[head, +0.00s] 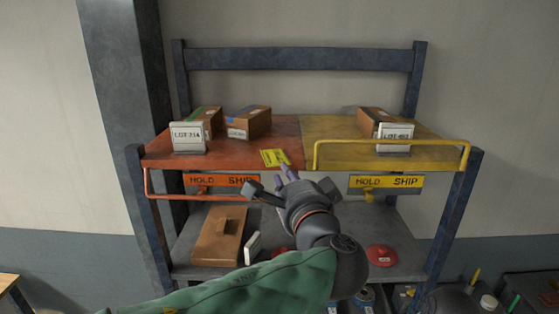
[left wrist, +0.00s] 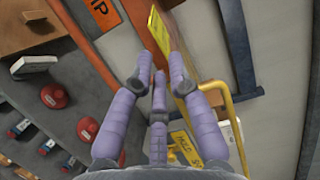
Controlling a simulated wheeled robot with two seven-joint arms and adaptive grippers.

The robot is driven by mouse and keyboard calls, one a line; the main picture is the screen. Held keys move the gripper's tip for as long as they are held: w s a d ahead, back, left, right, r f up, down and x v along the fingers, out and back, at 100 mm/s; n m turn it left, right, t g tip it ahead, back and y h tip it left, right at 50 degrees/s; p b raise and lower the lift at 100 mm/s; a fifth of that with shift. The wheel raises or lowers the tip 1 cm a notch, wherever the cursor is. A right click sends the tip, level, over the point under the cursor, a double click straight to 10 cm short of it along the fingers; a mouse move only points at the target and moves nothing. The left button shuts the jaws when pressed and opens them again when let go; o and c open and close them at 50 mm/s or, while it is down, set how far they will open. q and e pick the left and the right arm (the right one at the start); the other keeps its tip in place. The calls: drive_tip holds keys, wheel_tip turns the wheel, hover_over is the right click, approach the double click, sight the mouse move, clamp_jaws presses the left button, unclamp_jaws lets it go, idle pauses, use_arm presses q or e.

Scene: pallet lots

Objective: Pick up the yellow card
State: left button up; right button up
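The yellow card (head: 275,157) with dark print lies near the front edge of the red-orange half of the top shelf (head: 230,158), left of the yellow half. My left gripper (head: 287,174) is just in front of and below the card in the head view. In the left wrist view the card (left wrist: 159,33) is just beyond the fingertips, in line with the gap between them. The left gripper's purple fingers (left wrist: 159,68) are apart with a narrow gap and nothing clearly held. Whether a fingertip touches the card cannot be told. My right gripper is in neither view.
Cardboard boxes (head: 248,121) and white lot signs (head: 188,137) stand on the top shelf. A yellow rail (head: 390,142) runs along its right front. HOLD/SHIP labels (head: 385,182) hang below. The lower shelf holds a brown box (head: 219,236) and a red round object (head: 381,255).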

sight(277, 162)
use_arm(q)
drive_tip(key=x, duration=0.3)
drive_tip(key=shift+w+f, duration=0.1)
drive_tip(key=shift+b+x, duration=0.35)
drive_tip(key=shift+x, duration=0.5)
clamp_jaws()
drive_tip(key=shift+r+p, duration=0.75)
drive_tip(key=shift+r, duration=0.7)
drive_tip(key=shift+f, duration=0.1)
